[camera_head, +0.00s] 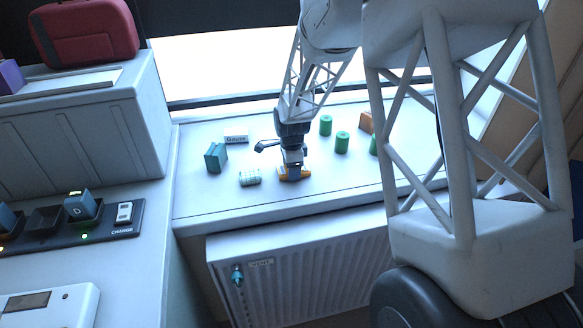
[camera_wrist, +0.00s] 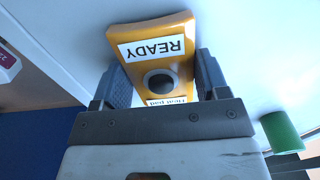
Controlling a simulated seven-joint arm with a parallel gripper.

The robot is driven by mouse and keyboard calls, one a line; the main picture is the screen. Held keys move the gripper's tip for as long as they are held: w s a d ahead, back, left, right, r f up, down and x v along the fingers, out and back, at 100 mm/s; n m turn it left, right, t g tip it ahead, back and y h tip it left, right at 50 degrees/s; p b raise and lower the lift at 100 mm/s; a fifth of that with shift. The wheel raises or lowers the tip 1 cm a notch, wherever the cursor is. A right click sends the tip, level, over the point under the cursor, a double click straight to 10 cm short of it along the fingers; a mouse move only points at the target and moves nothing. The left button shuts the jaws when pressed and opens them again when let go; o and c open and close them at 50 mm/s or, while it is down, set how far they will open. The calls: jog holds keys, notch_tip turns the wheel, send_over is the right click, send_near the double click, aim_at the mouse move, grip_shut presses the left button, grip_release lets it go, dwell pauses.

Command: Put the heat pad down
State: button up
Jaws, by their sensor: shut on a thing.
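The heat pad (camera_wrist: 140,38) is a flat yellow-orange slab with a "READY" label, a round dark button and a smaller "Heat pad" label partly hidden by my gripper. My gripper (camera_wrist: 162,78) is shut on it, one finger on each side. In the head view the pad (camera_head: 294,178) shows under my gripper (camera_head: 292,170), low over the pale window ledge (camera_head: 225,195). I cannot tell whether it touches the ledge.
A teal box (camera_head: 215,158), a small label sign (camera_head: 236,139) and a pale green-white pack (camera_head: 249,177) stand left of my gripper. Several green cylinders (camera_head: 342,143) and an orange block (camera_head: 366,122) stand to the right. A radiator (camera_head: 300,258) is below the ledge's front edge.

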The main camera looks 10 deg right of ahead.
jog(key=shift+f, duration=0.1)
jog(key=o, duration=1)
jog(key=shift+c, duration=0.2)
notch_tip(320, 180, up, 12)
dwell(0.3)
dwell(0.5)
jog(key=s+r+n+t, duration=0.1)
jog(key=s+r+n, duration=0.45)
jog(key=s, duration=0.45)
jog(key=s+r+n, duration=0.4)
jog(key=s+r, duration=0.3)
jog(key=s, duration=0.3)
jog(key=s+n+t, duration=0.1)
jog(key=s+n, duration=0.7)
jog(key=s, duration=1.1)
jog(key=shift+s+r+t, duration=0.25)
jog(key=shift+r+t, duration=0.05)
jog(key=shift+r, duration=0.05)
